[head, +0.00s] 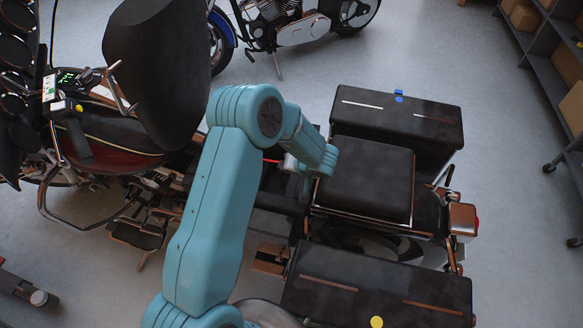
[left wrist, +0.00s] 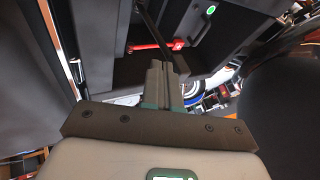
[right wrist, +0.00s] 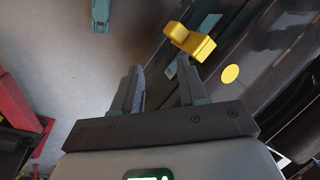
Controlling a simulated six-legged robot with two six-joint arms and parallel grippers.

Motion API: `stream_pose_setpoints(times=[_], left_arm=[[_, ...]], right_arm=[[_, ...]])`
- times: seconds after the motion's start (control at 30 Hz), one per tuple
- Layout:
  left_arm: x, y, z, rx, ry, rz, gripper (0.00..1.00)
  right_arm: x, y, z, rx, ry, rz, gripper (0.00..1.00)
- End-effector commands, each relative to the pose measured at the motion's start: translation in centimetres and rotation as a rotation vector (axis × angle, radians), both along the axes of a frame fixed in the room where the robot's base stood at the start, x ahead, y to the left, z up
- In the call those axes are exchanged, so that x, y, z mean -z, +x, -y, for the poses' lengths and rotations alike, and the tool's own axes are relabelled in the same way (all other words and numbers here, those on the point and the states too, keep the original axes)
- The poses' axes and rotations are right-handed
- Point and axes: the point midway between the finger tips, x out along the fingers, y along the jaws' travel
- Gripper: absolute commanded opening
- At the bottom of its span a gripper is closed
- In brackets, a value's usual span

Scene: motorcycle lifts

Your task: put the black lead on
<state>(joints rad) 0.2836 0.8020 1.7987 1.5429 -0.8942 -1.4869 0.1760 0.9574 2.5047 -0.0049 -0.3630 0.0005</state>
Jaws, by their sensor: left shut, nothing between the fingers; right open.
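My left gripper (left wrist: 160,68) is shut and empty, with its fingertips at a dark compartment in the motorcycle. A red lead or bar (left wrist: 146,47) with a red end (left wrist: 178,43) lies just beyond the fingertips. A thin black lead (left wrist: 153,25) runs down from the top of the left wrist view behind the fingers; where it ends is hidden. In the head view my arm covers much of the compartment, and a bit of red (head: 271,160) shows beside it. My right gripper (right wrist: 160,68) is open and empty, near the side of a dark saddlebag (right wrist: 250,90).
The far saddlebag (head: 390,125) carries a blue tab (head: 398,91). The black seat (head: 365,180) lies between the bags. A second motorcycle (head: 290,22) and shelving (head: 550,80) stand behind.

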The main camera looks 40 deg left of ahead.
Motion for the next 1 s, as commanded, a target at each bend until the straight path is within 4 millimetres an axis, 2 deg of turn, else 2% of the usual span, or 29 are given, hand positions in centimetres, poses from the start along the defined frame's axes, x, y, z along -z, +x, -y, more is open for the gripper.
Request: stream_pose_setpoints(times=[0.37, 0.5, 0.67, 0.77, 0.87, 1.0], left_arm=[[-1.0, -1.8, -3.0, 0.011, -0.160, 0.089, 0.00], [-0.8, -2.8, -4.8, 0.024, -0.272, 0.149, 0.00], [0.0, -3.9, -7.1, 0.039, -0.402, 0.224, 0.00], [0.9, -4.5, -8.4, 0.051, -0.483, 0.271, 0.00], [2.0, -5.1, -9.7, 0.061, -0.565, 0.317, 0.00], [3.9, -5.9, -11.5, 0.075, -0.679, 0.382, 0.00]], right_arm=[[-4.1, 0.0, 0.0, 0.000, 0.000, 0.000, 0.43], [-5.7, 0.0, 0.0, 0.000, 0.000, 0.000, 0.43], [-6.6, 0.0, 0.0, 0.000, 0.000, 0.000, 0.43], [-6.4, 0.0, 0.0, 0.000, 0.000, 0.000, 0.43], [-5.2, 0.0, 0.0, 0.000, 0.000, 0.000, 0.43], [-1.6, 0.0, 0.0, 0.000, 0.000, 0.000, 0.43]])
